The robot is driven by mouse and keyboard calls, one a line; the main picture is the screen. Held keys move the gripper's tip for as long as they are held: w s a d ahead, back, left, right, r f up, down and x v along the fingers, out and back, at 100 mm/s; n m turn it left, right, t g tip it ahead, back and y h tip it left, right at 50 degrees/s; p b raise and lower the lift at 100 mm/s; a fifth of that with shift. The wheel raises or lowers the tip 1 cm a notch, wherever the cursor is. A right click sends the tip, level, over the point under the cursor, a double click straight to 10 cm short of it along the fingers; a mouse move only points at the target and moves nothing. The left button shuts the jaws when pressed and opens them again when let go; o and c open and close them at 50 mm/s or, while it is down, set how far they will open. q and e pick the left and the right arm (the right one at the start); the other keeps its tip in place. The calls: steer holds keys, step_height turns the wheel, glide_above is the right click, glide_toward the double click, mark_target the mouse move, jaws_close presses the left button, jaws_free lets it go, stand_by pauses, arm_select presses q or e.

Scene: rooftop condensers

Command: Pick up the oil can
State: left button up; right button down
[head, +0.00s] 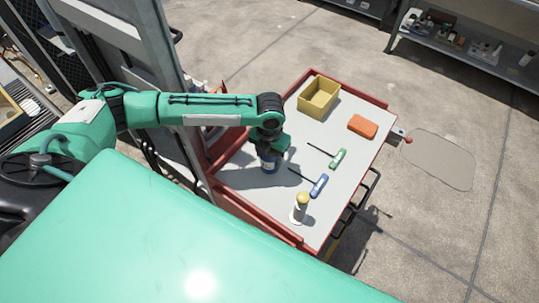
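My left gripper (270,154) points down over the left part of the grey cart top (240,177). A white upright cylinder with a yellow top (300,207) stands apart, near the cart's front edge; I cannot tell for sure which of the two is the oil can. My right gripper is out of view.
The cart top also holds a yellow open bin (319,97), an orange block (362,126), a green-handled tool (337,158) and a blue-handled tool (319,186). The cart has a raised red rim (230,207). A shelf unit (465,47) stands at the back right.

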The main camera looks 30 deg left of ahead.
arm_select(q)
steer(key=c, duration=0.3)
